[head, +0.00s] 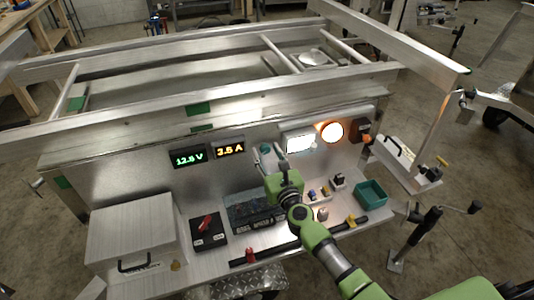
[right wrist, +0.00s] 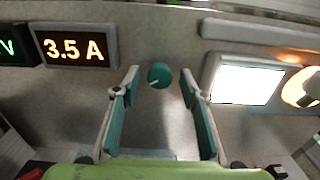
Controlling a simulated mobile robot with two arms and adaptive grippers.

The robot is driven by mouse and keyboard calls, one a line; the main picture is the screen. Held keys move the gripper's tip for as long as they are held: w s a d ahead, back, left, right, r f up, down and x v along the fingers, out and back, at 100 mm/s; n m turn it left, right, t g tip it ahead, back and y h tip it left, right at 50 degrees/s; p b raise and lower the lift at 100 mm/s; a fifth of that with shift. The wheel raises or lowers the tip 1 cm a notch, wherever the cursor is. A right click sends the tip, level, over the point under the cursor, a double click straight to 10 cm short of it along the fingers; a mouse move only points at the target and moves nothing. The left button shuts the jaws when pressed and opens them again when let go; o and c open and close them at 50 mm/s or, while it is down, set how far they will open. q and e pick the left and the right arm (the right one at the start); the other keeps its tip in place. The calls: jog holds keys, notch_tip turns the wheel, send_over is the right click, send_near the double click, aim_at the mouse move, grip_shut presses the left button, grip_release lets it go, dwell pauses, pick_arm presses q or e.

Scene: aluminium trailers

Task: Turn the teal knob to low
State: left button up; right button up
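The teal knob (right wrist: 160,75) is on the upright metal panel, with a pale pointer mark toward its lower left. In the head view the knob (head: 265,149) shows small just above my right gripper (head: 268,160). In the right wrist view my right gripper (right wrist: 160,88) is open, with one teal-padded finger on each side of the knob. There are gaps between the fingers and the knob, and nothing is held. No low marking is readable. My left gripper is not in view.
Displays reading 12.5 V (head: 188,158) and 3.5 A (head: 230,149) are left of the knob. A lit white panel (head: 299,143) and an orange lamp (head: 332,132) are on the right. A red switch (head: 206,225) and teal bin (head: 370,193) are on the shelf.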

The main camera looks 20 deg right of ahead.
jog(key=shift+w, duration=0.15)
jog(key=shift+c, duration=0.3)
jog(key=c, duration=1)
jog(key=shift+c, duration=0.2)
